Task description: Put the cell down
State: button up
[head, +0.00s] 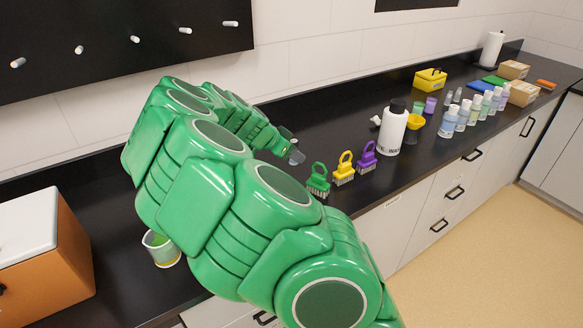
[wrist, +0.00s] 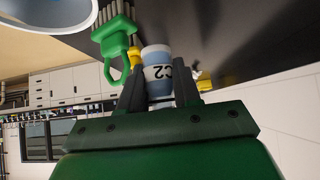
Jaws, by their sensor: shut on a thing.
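The cell (wrist: 157,60) is a small pale blue and white cylinder with a dark "C2" mark on a white band. It sits between the two dark fingers of my gripper (wrist: 158,80) in the wrist view, and the fingers are shut on it. In the head view my gripper (head: 290,149) is over the black counter, behind and left of the green brush; its fingers are small there and the cell is hard to make out. I cannot tell whether the cell's base touches the counter.
Green (head: 318,181), yellow (head: 344,168) and purple (head: 367,157) brushes stand along the black counter's (head: 300,110) front edge. A white bottle (head: 391,131) is to their right, with several small bottles beyond. A cup (head: 161,249) and orange box (head: 50,255) are at left.

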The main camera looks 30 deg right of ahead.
jog(key=w+f, duration=0.1)
jog(key=f, duration=0.1)
jog(key=w+d+f, duration=0.1)
jog(key=w+f, duration=0.1)
jog(key=w+d+f, duration=0.1)
jog(key=f, duration=0.1)
jog(key=shift+w+d, duration=0.1)
jog(key=shift+w, duration=0.15)
notch_tip(320, 180, down, 3)
jog(key=shift+w+f, duration=0.1)
jog(key=o, duration=1)
jog(key=shift+o, duration=0.2)
jog(key=v, duration=1.2)
